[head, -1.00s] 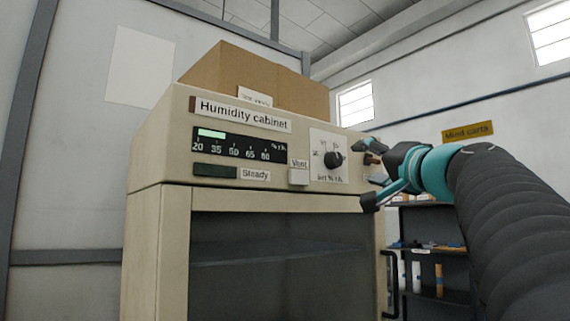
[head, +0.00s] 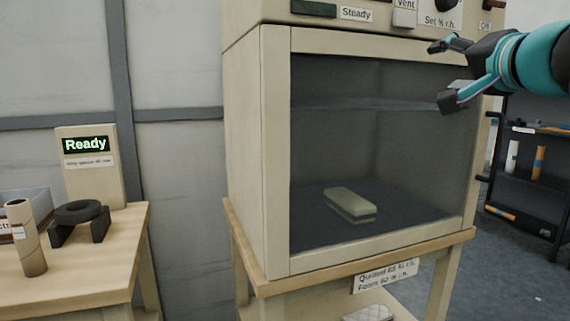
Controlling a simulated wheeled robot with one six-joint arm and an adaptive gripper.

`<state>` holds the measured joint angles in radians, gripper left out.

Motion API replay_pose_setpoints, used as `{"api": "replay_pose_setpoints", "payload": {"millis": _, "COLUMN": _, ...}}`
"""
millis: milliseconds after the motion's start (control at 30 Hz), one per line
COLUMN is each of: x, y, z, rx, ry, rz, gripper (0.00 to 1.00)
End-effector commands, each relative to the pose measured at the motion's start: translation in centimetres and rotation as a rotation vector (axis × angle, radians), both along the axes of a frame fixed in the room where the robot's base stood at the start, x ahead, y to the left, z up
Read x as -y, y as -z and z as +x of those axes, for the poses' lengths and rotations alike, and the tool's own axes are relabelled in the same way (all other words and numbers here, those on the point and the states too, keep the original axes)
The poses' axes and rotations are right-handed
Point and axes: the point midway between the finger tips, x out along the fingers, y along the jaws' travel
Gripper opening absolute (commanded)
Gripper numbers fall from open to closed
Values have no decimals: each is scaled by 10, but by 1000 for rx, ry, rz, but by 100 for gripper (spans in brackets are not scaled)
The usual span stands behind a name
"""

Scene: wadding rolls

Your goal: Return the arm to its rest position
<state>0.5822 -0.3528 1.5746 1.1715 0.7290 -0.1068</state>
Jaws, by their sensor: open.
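My gripper (head: 443,73) is at the upper right of the head view, in front of the humidity cabinet's (head: 243,130) upper right part. Its two fingers are spread apart with nothing between them. My teal and dark arm enters from the right edge. The cabinet's glass front looks closed, and a pale flat block (head: 350,204) lies on the cabinet floor inside. I cannot tell whether the fingers touch the cabinet front.
A wooden table (head: 85,275) at left holds a "Ready" sign (head: 88,165), a brown roll (head: 26,238) and a dark ring on a stand (head: 80,220). The cabinet stands on a wooden stand (head: 262,287). A dark shelf (head: 530,170) with rolls is behind at right.

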Motion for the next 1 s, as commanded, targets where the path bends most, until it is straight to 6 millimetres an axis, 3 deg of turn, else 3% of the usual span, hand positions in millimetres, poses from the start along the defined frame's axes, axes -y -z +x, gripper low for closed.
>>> {"api": "replay_pose_setpoints", "payload": {"millis": 33, "x": -21, "y": 33, "z": 2, "rx": -59, "ry": -22, "rz": -8, "gripper": 65}}
{"api": "replay_pose_setpoints", "payload": {"millis": 267, "x": -77, "y": 167, "z": -23, "rx": -369, "ry": -126, "rz": -201, "gripper": 65}}
{"api": "replay_pose_setpoints", "payload": {"millis": 400, "x": -104, "y": 249, "z": -55, "rx": -544, "ry": -207, "rz": -348, "gripper": 65}}
{"api": "replay_pose_setpoints", "payload": {"millis": 600, "x": -124, "y": 359, "z": -117, "rx": -770, "ry": -324, "rz": -593, "gripper": 65}}
{"api": "replay_pose_setpoints", "payload": {"millis": 700, "x": -124, "y": 403, "z": -147, "rx": -859, "ry": -373, "rz": -710, "gripper": 65}}
{"api": "replay_pose_setpoints", "payload": {"millis": 800, "x": -121, "y": 433, "z": -169, "rx": -920, "ry": -408, "rz": -803, "gripper": 65}}
{"api": "replay_pose_setpoints", "payload": {"millis": 1000, "x": -115, "y": 458, "z": -187, "rx": -969, "ry": -435, "rz": -885, "gripper": 65}}
